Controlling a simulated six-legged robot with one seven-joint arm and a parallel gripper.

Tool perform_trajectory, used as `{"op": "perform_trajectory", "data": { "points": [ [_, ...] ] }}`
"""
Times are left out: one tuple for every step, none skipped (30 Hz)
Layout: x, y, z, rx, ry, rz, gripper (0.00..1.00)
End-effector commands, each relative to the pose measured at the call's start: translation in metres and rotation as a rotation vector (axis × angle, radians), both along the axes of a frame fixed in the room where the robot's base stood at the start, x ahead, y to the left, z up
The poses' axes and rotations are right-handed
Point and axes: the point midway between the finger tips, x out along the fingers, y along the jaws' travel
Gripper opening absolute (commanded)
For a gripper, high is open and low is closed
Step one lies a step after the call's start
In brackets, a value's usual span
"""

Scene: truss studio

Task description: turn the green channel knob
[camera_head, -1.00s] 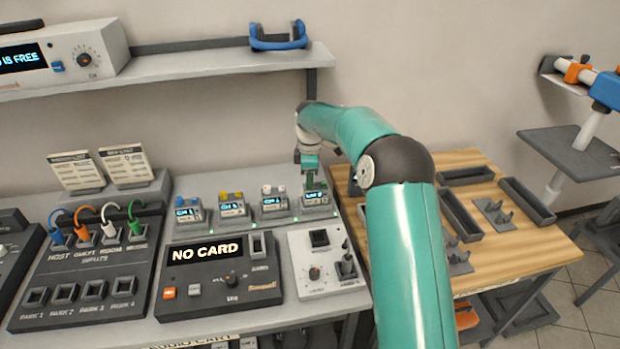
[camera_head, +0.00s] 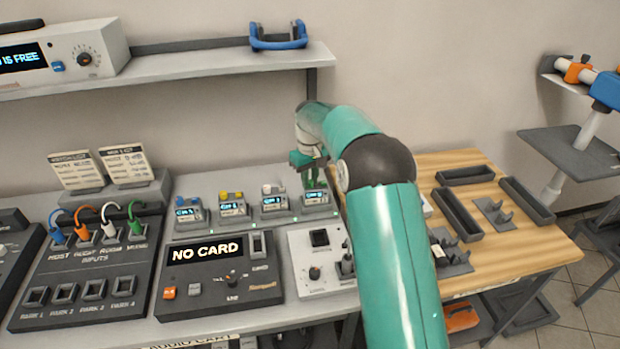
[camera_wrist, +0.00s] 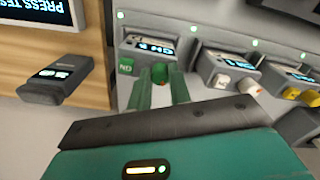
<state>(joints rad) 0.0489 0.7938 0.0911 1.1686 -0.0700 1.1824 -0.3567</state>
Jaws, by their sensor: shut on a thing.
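The green channel knob (camera_wrist: 160,73) sits on a small grey channel unit with a lit display, the rightmost of the row in the head view (camera_head: 317,199). In the wrist view my gripper (camera_wrist: 161,80) has its two green fingers on either side of the knob, shut on it. The fingers cover part of the knob's sides. In the head view my gripper (camera_head: 313,176) is above that unit, and the knob is hard to tell from the green fingers. A green block marked "ND" (camera_wrist: 127,65) is beside the knob. The display text is too small to read surely.
Units with white (camera_head: 272,188) and yellow (camera_head: 231,196) knobs stand close by in the row. A "NO CARD" console (camera_head: 215,275) and a white switch panel (camera_head: 322,270) lie in front. A shelf (camera_head: 180,68) hangs above. A dark device (camera_wrist: 57,80) is near in the wrist view.

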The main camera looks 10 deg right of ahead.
Motion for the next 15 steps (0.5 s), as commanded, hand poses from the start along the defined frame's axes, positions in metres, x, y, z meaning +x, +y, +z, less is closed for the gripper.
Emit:
{"op": "perform_trajectory", "data": {
  "points": [
    [0.0001,0.0005,0.0005,-0.001,-0.001,-0.041,0.0],
    [0.0001,0.0003,0.0005,-0.002,-0.001,-0.07,0.0],
    [0.0001,0.0001,0.0005,-0.001,0.0,-0.109,0.0],
    [0.0001,0.0004,0.0005,-0.001,-0.001,-0.137,0.0],
    [0.0,0.0007,0.0005,-0.001,-0.001,-0.165,0.0],
    [0.0,0.0008,0.0005,-0.001,-0.001,-0.203,0.0],
    [0.0,0.0007,0.0005,-0.002,-0.001,-0.231,0.0],
    [0.0,0.0007,0.0005,-0.002,-0.001,-0.259,0.0],
    [0.0001,0.0009,0.0005,-0.001,-0.001,-0.297,0.0],
    [0.0,0.001,0.0005,0.0,-0.001,-0.326,0.0],
    [0.0,0.0008,0.0005,-0.001,-0.001,-0.355,0.0],
    [0.0,0.0005,0.0005,-0.001,-0.001,-0.393,0.0],
    [0.0,0.0007,0.0005,-0.001,-0.001,-0.421,0.0],
    [0.0,0.0011,0.0005,-0.001,-0.001,-0.45,0.0],
    [0.0,0.0014,0.0005,-0.001,-0.001,-0.487,0.0]
  ]
}}
